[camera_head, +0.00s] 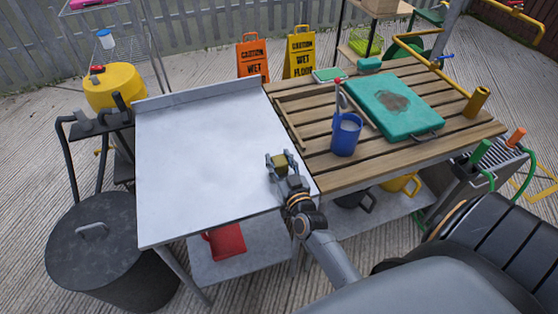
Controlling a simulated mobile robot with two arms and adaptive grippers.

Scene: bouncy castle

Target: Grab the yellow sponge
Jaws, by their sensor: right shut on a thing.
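The small yellow sponge (281,163) is between the fingers of my right gripper (280,162), above the right part of the white tabletop (205,150). The gripper's fingers are shut on it, and its far and lower sides are partly hidden. I cannot tell whether the sponge touches the tabletop. My right arm reaches up from the bottom of the view. My left gripper is not in view.
A slatted wooden table (380,155) adjoins on the right, holding a blue cup (346,136) and a teal case (395,106). A black lidded bin (98,245) stands at the left. Most of the white tabletop is clear.

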